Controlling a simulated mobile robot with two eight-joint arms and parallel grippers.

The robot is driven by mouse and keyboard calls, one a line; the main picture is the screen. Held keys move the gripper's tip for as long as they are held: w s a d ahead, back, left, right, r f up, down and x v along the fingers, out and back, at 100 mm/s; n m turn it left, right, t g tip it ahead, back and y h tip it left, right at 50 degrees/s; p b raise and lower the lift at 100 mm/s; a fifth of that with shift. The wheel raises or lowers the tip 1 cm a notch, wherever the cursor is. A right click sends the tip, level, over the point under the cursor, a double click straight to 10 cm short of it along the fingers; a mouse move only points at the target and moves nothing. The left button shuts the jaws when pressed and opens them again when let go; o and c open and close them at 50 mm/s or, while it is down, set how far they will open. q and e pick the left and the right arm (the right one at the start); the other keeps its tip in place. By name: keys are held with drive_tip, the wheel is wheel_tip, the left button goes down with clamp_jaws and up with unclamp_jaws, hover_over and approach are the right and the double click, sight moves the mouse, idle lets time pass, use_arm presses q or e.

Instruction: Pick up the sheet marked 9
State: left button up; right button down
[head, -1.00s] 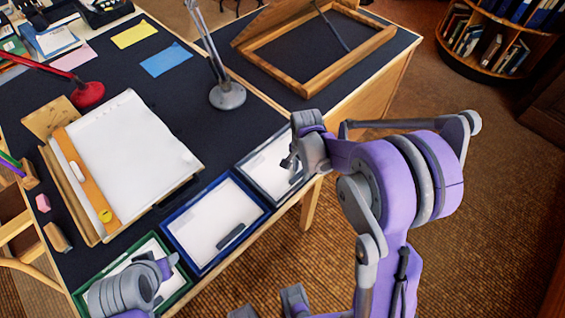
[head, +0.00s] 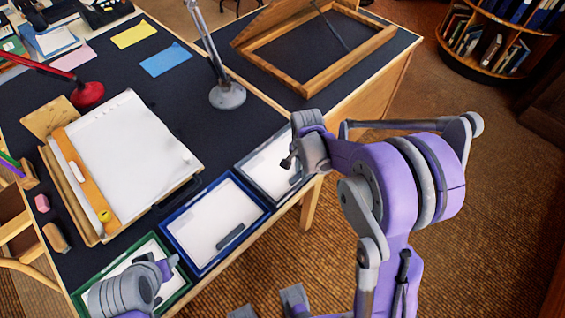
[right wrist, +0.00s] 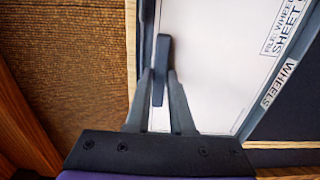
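A white sheet (right wrist: 205,65) with a dark raised bar (right wrist: 161,70) lies in a grey tray labelled WHEELS, at the desk's front edge. Its printed label reads "FILE: WHEELS SHEET", and the last character is cut at the picture's top edge. My right gripper (right wrist: 160,80) is down at this sheet, its two fingers close together with the bar between them; they look shut on it. In the head view, my right gripper (head: 288,162) reaches the grey tray (head: 254,180) from the right. My left gripper (head: 168,267) is over the green tray; its fingers are not clear.
A blue tray (head: 169,226) with a sheet stands between the grey tray and the green tray (head: 186,287). A drawing board (head: 158,128), a grey lamp base (head: 227,96) and a red lamp (head: 88,94) stand behind. Carpeted floor (right wrist: 75,60) lies beyond the desk edge.

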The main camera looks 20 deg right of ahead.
drive_tip(key=shift+r, duration=0.2)
drive_tip(key=shift+r, duration=0.35)
drive_tip(key=shift+r+p, duration=0.15)
drive_tip(key=shift+p, duration=0.15)
drive_tip(key=shift+r, duration=0.45)
drive_tip(key=r+p, duration=0.2)
drive_tip(key=r, duration=0.1)
drive_tip(key=w+r+p, duration=0.1)
drive_tip(key=r, duration=0.1)
drive_tip(key=shift+a, duration=0.2)
